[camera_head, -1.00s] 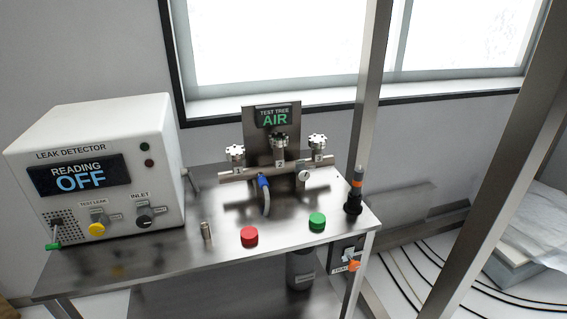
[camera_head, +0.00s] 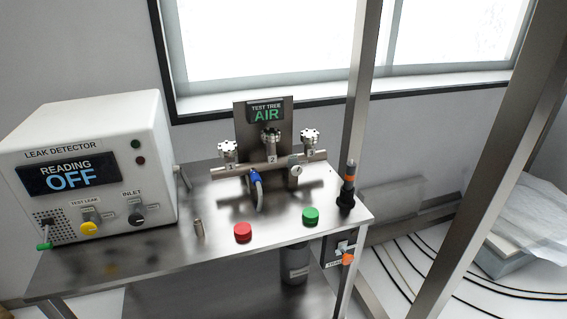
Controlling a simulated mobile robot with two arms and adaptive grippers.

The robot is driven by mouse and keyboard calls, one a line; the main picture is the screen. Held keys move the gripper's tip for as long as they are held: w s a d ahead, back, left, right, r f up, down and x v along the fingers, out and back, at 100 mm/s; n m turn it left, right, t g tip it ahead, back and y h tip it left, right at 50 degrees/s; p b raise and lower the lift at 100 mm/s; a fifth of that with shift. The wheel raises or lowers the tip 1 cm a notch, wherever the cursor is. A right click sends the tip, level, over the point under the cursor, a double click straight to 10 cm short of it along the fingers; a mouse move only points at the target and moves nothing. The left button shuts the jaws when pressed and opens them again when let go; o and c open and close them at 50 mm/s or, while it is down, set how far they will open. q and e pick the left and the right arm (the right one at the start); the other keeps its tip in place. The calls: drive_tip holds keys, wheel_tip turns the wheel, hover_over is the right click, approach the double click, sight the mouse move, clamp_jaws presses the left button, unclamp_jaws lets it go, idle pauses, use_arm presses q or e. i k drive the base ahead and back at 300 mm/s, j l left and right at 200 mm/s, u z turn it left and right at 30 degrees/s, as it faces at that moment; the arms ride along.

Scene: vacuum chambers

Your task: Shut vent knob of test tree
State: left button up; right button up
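The test tree (camera_head: 264,133) stands at the back of the metal table, with a sign reading "TEST TREE AIR". Its horizontal pipe (camera_head: 228,171) carries three silver knobs: a left knob (camera_head: 228,148), a middle knob (camera_head: 271,137) and a right knob (camera_head: 310,136). Small tags hang by them, but I cannot tell which knob is the vent. A small round gauge (camera_head: 296,170) sits on the pipe at the right. A hose with a blue fitting (camera_head: 254,177) curves down from the pipe. Neither of my grippers is in view.
The leak detector (camera_head: 90,170), reading "OFF", stands at the table's left. A metal post (camera_head: 359,110) rises at the table's right. Cables lie on the floor.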

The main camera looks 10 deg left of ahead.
sight(296, 170)
drive_tip(key=i+j+z, duration=0.2)
drive_tip(key=j, duration=0.2)
drive_tip(key=j+z, duration=0.25)
drive_tip(key=j, duration=0.15)
drive_tip(key=i+j+z, duration=0.2)
drive_tip(key=j, duration=0.2)
drive_tip(key=k, duration=0.1)
